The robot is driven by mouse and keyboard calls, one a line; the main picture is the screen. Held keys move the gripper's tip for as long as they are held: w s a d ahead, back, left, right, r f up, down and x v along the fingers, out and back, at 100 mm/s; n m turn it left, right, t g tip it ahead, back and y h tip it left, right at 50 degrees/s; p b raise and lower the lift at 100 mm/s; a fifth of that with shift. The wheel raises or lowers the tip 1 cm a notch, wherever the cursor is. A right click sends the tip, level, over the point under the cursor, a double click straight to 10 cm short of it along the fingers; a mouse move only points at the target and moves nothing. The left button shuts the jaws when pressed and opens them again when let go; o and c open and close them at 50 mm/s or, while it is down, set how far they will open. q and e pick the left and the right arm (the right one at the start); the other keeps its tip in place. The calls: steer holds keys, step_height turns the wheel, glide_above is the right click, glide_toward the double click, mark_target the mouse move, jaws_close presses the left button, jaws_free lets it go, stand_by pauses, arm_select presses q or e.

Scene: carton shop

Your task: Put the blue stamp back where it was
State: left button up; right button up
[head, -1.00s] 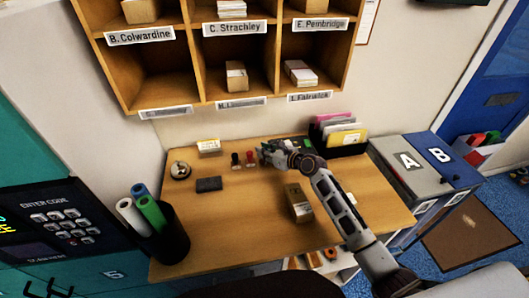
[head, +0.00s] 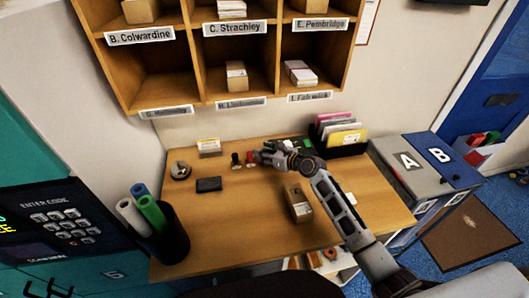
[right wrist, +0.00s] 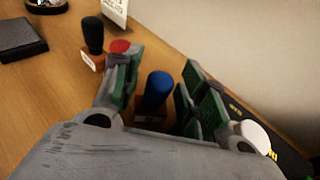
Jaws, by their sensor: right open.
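The blue stamp (right wrist: 158,92) stands upright on the desk in the right wrist view, between the spread fingers of my right gripper (right wrist: 160,97). Its wooden base is partly hidden by my gripper's body. My right gripper (head: 262,156) is open, low over the back of the desk in the head view, where it hides the blue stamp. The red stamp (head: 249,157) is just left of the fingers, and the black stamp (head: 235,159) stands left of it. In the right wrist view the red stamp (right wrist: 120,46) is partly behind the left finger. My left gripper is not in view.
A dark ink pad (head: 208,184), a bell (head: 180,170) and a card holder (head: 208,147) are on the desk's left. A small carton (head: 298,204) lies near my right forearm. A file holder (head: 342,146) stands at the back right. The front middle desk is clear.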

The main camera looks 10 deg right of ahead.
steer(key=shift+r, duration=0.15)
steer(key=v, duration=1.2)
stand_by(0.3)
steer(key=shift+s, duration=0.1)
stand_by(0.8)
